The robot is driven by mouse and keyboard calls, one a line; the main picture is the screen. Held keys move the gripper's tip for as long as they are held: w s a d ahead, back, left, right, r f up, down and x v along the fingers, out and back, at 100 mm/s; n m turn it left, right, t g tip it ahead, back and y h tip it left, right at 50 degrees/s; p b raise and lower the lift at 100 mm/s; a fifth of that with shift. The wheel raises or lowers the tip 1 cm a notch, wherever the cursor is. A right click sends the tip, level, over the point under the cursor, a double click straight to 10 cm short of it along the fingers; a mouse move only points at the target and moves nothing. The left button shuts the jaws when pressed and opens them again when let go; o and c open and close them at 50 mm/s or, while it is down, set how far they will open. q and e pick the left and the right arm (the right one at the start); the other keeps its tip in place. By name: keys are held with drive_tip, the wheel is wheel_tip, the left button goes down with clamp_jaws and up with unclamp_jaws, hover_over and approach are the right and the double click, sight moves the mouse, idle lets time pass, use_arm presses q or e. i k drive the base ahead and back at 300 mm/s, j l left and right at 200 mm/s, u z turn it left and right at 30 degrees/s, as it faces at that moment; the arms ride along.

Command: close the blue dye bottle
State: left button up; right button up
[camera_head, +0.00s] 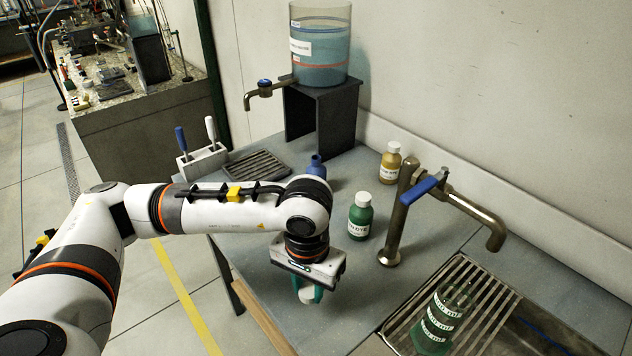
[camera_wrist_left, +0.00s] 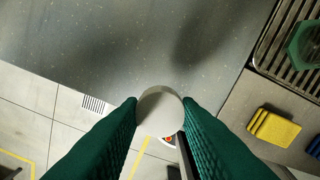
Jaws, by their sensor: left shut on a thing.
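The blue dye bottle (camera_head: 316,167) stands upright on the bench, partly hidden behind my left arm. Its narrow blue neck shows with no cap on it. My left gripper (camera_head: 309,294) points down near the bench's front edge, to the front of the bottle and apart from it. Its green fingers are shut on a round white cap (camera_wrist_left: 160,108), held between the fingertips in the left wrist view. My right gripper is in neither view.
A green bottle (camera_head: 360,216) and a yellow bottle (camera_head: 390,163), both white-capped, stand near the metal tap (camera_head: 402,205). A slatted drain rack (camera_head: 477,315) holds a green labelled beaker (camera_head: 440,318). A water tank (camera_head: 320,45) stands behind on a dark stand (camera_head: 340,115).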

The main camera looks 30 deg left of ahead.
sight(316, 168)
drive_tip(key=k+j+z, duration=0.1)
drive_tip(key=j, duration=0.25)
drive_tip(key=k+j, duration=0.1)
drive_tip(key=j, duration=0.2)
drive_tip(key=k+j+z, duration=0.15)
drive_tip(key=j, duration=0.5)
drive_tip(key=i+j+z, duration=0.25)
drive_tip(key=j, duration=0.7)
drive_tip(key=j+z, duration=0.25)
drive_tip(key=j, duration=0.65)
